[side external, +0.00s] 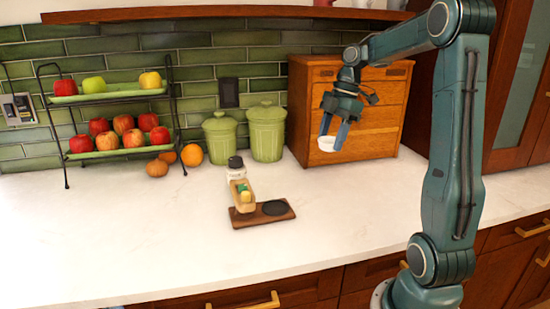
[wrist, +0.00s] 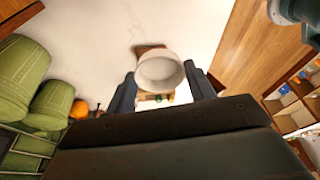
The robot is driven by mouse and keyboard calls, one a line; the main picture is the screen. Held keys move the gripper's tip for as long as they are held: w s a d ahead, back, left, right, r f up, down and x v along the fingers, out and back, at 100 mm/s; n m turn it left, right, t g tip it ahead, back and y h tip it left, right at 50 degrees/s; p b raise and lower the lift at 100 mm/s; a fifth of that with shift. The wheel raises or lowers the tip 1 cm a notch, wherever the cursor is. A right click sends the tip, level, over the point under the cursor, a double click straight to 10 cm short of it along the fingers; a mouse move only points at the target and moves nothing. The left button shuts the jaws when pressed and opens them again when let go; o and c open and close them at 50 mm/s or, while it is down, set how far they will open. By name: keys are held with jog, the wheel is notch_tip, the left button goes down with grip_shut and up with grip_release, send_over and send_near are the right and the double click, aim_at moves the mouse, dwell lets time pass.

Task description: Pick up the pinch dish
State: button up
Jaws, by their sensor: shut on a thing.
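The pinch dish (side external: 326,144) is a small white round bowl held up in the air, in front of the wooden box and well above the counter. My gripper (side external: 331,143) is shut on it, pointing down. In the wrist view the dish (wrist: 160,71) sits between the two fingertips (wrist: 162,84), with its round opening showing and nothing visible inside. The dish hides part of the wooden board (wrist: 148,48) beyond it.
A wooden board (side external: 237,222) with a dark round spot (side external: 274,208) and a bottle (side external: 236,172) stand mid-counter. Green canisters (side external: 266,132), a wooden box (side external: 375,115), and a fruit rack (side external: 108,97) line the back. An orange (side external: 192,154) sits near the rack. The front counter is clear.

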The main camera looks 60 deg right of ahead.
jog(key=shift+r, duration=0.4)
dwell(0.4)
send_over(274, 209)
notch_tip(274, 209, down, 11)
jog(key=shift+s+d+f, duration=0.15)
jog(key=shift+s+d, duration=0.05)
jog(key=shift+d, duration=0.2)
jog(key=shift+f, duration=0.15)
jog(key=shift+f, duration=2.75)
jog(key=shift+f, duration=0.65)
